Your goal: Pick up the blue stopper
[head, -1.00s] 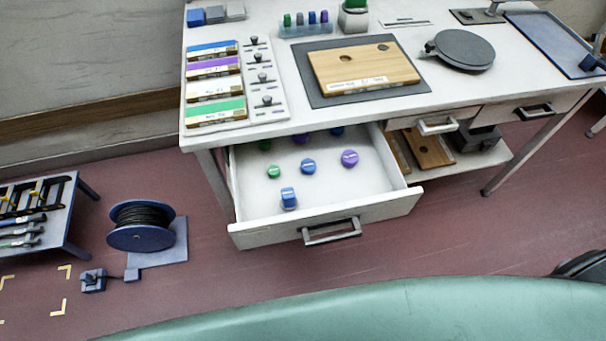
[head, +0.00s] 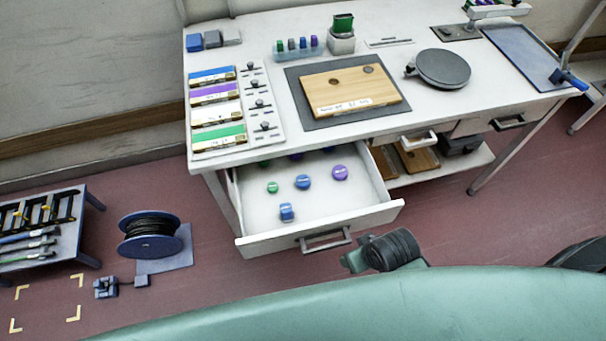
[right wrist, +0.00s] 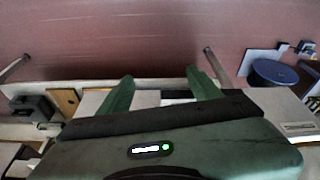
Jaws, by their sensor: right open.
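The open drawer (head: 375,216) under the bench holds several stoppers. A taller blue stopper (head: 287,212) stands near the drawer's front left. A round blue stopper (head: 303,182) sits behind it, between a green stopper (head: 272,187) and a purple stopper (head: 340,173). More stoppers at the back are partly hidden by the bench edge. In the right wrist view my right gripper (right wrist: 160,74) is open, its green fingers apart, with nothing seen between the tips. Part of my right arm shows in the head view, right of the drawer front and apart from the stoppers. My left gripper is out of view.
The drawer handle (head: 325,239) sticks out in front. The bench top (head: 290,95) overhangs the drawer's back. A cable reel (head: 152,248) and a low tool rack (head: 62,230) stand on the floor at left. The floor between reel and drawer is clear.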

